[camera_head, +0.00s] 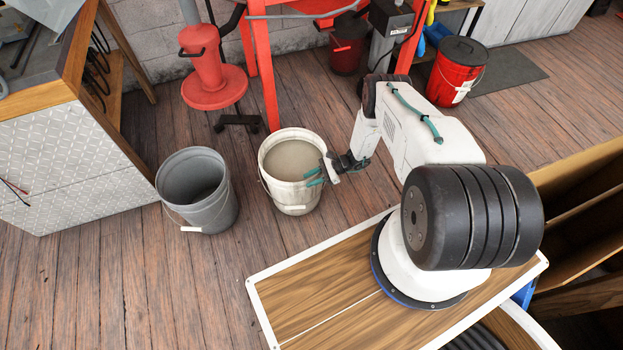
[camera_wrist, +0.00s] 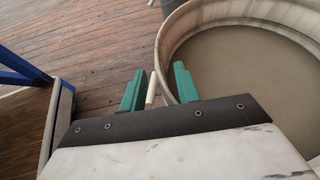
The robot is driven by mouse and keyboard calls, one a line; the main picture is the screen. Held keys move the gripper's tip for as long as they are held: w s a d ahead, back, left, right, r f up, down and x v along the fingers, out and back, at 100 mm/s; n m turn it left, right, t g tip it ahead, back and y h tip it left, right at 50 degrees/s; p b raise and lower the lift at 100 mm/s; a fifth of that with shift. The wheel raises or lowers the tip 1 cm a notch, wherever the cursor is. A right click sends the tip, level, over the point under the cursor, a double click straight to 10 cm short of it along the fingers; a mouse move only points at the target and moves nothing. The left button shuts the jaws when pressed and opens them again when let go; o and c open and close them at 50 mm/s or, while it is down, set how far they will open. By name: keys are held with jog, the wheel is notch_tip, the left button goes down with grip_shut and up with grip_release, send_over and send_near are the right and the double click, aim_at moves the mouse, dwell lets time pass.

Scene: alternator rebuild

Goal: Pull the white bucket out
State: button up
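The white bucket (camera_head: 292,192) stands upright on the wooden floor, with grey contents inside and a dirty rim. My gripper (camera_head: 313,177) is at the right side of its rim. In the wrist view, the two teal fingers of my gripper (camera_wrist: 158,88) are apart. The bucket's rim edge and a thin white handle grip (camera_wrist: 151,90) show between them, with gaps on the sides. The right finger overlaps the bucket's inside in the picture and the left finger lies over the floor. Contact is not clear. The bucket (camera_wrist: 172,42) fills the right of the wrist view.
An empty grey bucket (camera_head: 213,205) stands close left of the white one. A red frame leg (camera_head: 268,85) and a red stand (camera_head: 213,82) are behind. A red bucket (camera_head: 457,72) stands at the back right. Floor in front of the grey bucket is clear.

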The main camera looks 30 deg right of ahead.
jog(key=v, duration=0.7)
jog(key=shift+d+r, duration=0.15)
jog(key=shift+d, duration=0.15)
jog(key=shift+s, duration=0.1)
jog(key=s+a+n+g, duration=0.1)
jog(key=s+a+g, duration=0.1)
jog(key=s, duration=0.2)
jog(key=s+r+n+g+h, duration=0.2)
jog(key=r+n, duration=0.2)
jog(key=r, duration=1.1)
jog(key=s+a+r+n+g+h, duration=0.1)
jog(key=r+n+g+h, duration=0.2)
jog(key=r, duration=1.3)
jog(key=s+r+n+g+h, duration=0.2)
jog(key=r+n, duration=0.3)
jog(key=r, duration=1)
jog(key=s+a+r+n+t+h, duration=0.3)
jog(key=s+a+r, duration=0.1)
jog(key=s+r, duration=0.6)
jog(key=s+a+r+n+t+h, duration=0.3)
jog(key=s+a+r+t, duration=0.1)
jog(key=s+r, duration=0.7)
jog(key=shift+s+r+n+t, duration=0.2)
jog(key=shift+r+n+t, duration=0.15)
jog(key=shift+r, duration=1.55)
